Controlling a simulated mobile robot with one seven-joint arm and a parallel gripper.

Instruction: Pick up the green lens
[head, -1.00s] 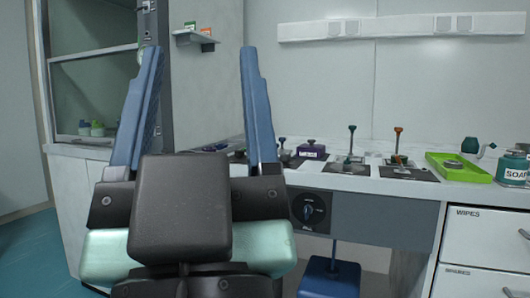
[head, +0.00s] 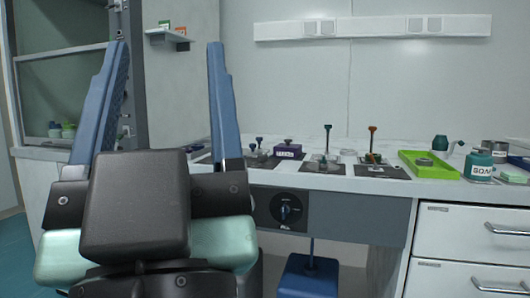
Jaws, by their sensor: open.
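My gripper (head: 166,48) fills the left half of the head view. Its two long blue fingers point up and stand wide apart, with nothing between them. On the white bench (head: 345,184) to its right stands a thin dark green post with a teal knob (head: 327,128) on a dark plate. An orange-topped post (head: 373,130) stands just right of it on another dark plate. I cannot clearly make out a green lens; the small optics are too small to tell apart. My gripper is nearer to the camera than all of these, and its right finger hides part of the bench.
A bright green tray (head: 445,171) holds a grey round piece (head: 424,162). A teal soap bottle (head: 479,165) stands right of it. A purple block (head: 288,148) sits further left. A glass-fronted cabinet (head: 60,85) is at left. White drawers (head: 465,233) stand under the bench at right.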

